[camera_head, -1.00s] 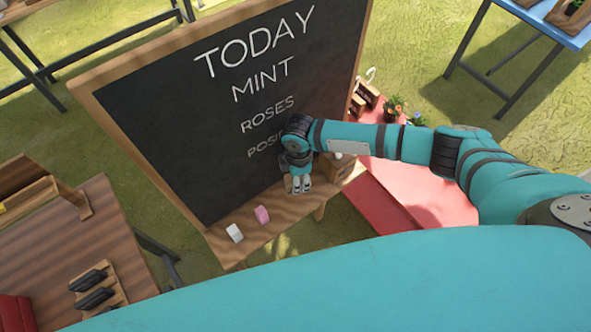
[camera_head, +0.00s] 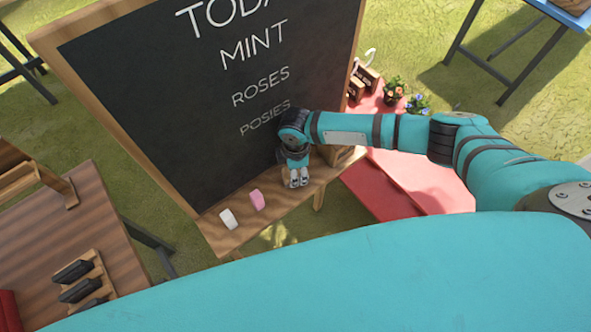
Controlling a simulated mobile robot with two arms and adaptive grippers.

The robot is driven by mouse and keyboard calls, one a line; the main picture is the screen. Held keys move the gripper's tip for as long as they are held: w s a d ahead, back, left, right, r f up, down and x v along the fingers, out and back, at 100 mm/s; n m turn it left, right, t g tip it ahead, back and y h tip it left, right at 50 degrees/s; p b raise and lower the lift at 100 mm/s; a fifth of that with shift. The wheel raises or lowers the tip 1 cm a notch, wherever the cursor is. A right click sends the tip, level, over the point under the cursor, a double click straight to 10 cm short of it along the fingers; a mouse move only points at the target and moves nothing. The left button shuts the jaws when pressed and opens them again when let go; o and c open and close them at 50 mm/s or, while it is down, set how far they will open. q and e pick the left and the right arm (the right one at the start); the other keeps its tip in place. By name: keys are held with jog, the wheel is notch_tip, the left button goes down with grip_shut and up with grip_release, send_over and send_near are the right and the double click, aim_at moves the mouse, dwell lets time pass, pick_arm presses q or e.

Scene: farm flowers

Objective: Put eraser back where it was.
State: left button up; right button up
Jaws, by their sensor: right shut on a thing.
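My right gripper (camera_head: 295,181) points down at the wooden ledge (camera_head: 276,222) along the bottom of the chalkboard (camera_head: 175,105). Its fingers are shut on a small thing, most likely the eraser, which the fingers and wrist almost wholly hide. I cannot tell whether that thing touches the ledge. A wooden box (camera_head: 338,156) stands on the ledge to the right, partly behind my arm. My left gripper is not in view.
The chalkboard stands close behind the gripper. A red table or bench (camera_head: 425,183) with potted flowers (camera_head: 393,91) is to the right. A brown wooden table (camera_head: 80,235) with dark items is at the left. The ledge is bare between the pink block and the gripper.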

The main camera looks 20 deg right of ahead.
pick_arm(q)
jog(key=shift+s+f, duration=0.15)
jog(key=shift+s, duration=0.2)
pick_arm(e)
jog(key=shift+f, duration=0.1)
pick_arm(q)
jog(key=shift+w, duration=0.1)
pick_arm(e)
jog(key=shift+f, duration=0.1)
jog(key=shift+f+b, duration=0.25)
jog(key=shift+b, duration=0.1)
jog(key=o, duration=1.1)
jog(key=shift+r, duration=0.1)
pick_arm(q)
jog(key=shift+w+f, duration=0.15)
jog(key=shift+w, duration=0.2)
pick_arm(e)
notch_tip(320, 180, up, 12)
jog(key=shift+f, duration=0.1)
